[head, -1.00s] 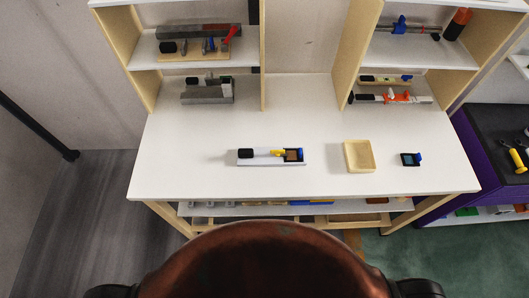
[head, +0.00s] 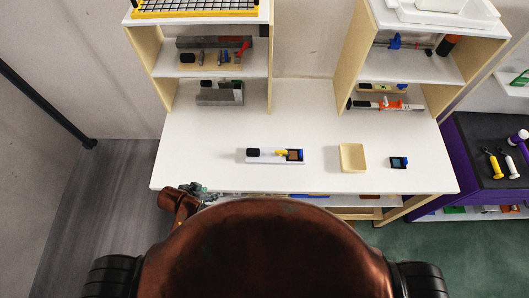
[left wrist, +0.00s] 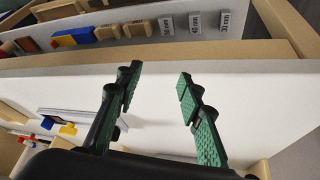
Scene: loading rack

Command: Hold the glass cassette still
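I cannot tell for sure which item is the glass cassette. A small dark square piece with a blue tab (head: 398,162) lies on the right of the white table. My left gripper (head: 198,188) is at the table's front left edge, apart from these things. In the left wrist view its green-padded fingers (left wrist: 157,82) are spread with nothing between them. My right gripper is not in view.
A shallow tan tray (head: 352,158) stands between the fixture and the small square piece. Shelves with tools (head: 210,60) rise at the back. The left of the white table (head: 200,140) is clear. The wrist view shows a lower shelf with blocks and millimetre labels (left wrist: 195,22).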

